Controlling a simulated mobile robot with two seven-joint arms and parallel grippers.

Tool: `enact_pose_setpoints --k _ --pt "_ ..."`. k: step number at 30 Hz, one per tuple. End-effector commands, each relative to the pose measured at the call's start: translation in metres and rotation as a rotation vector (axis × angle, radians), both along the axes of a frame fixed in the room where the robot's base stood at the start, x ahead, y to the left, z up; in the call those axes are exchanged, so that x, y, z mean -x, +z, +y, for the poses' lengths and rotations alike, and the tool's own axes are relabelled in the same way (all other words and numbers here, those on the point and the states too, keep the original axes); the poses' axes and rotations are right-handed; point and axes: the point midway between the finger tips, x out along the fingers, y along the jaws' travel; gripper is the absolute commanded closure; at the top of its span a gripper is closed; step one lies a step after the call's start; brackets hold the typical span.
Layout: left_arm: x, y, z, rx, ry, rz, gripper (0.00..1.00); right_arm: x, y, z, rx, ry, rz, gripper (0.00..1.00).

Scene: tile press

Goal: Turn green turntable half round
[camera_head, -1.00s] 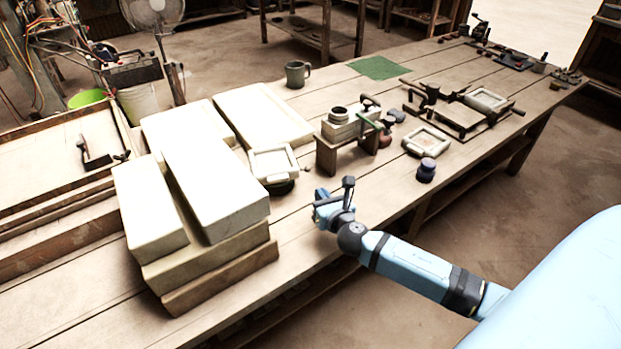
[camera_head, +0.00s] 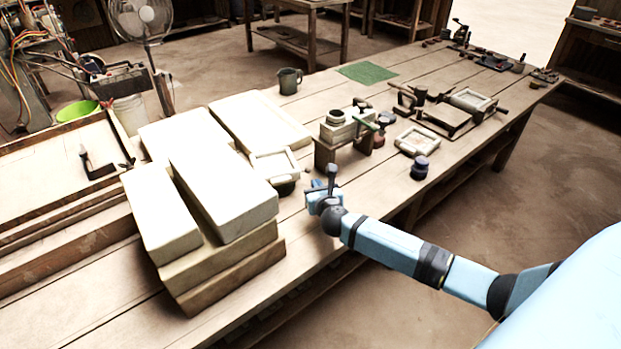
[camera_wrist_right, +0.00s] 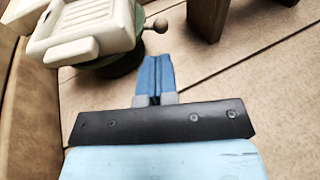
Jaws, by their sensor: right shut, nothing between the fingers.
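The green turntable (camera_wrist_right: 145,50) shows as a green round rim with a small brown knob, partly under a pale mould frame (camera_wrist_right: 85,28) with a ribbed inside. In the head view the mould frame (camera_head: 272,166) sits right of the pale blocks, with the dark turntable edge (camera_head: 286,188) just below it. My right gripper (camera_head: 311,197) is low beside the turntable, on its near right side. In the right wrist view its blue fingers (camera_wrist_right: 154,62) are together and empty, close to the turntable's edge; I cannot tell whether they touch it. My left gripper is out of view.
Stacked pale blocks (camera_head: 222,195) stand left of the turntable. A wooden stand (camera_head: 330,152) with a pot and a green-handled tool stands behind my right gripper. A dark purple jar (camera_head: 419,168) and another frame (camera_head: 417,140) lie farther right. Bare planks lie between.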

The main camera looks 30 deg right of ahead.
Motion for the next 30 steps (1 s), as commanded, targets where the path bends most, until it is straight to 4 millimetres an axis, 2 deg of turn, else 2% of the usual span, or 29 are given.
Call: enact_pose_setpoints --k 1,6,11,16,30 --pt "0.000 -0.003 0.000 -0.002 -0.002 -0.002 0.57 -0.012 -0.003 -0.003 0.000 -0.001 -0.001 1.00" --pt "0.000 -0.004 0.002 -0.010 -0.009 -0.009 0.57 -0.039 -0.009 -0.012 0.000 -0.001 -0.001 1.00" --pt "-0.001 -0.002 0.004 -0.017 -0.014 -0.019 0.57 -0.054 -0.012 -0.017 -0.001 0.001 -0.001 1.00" --pt "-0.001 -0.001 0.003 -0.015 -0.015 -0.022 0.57 -0.059 -0.012 -0.018 -0.001 0.001 0.000 1.00" --pt "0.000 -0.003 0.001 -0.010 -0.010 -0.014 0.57 -0.056 -0.012 -0.024 0.000 0.007 0.000 1.00"
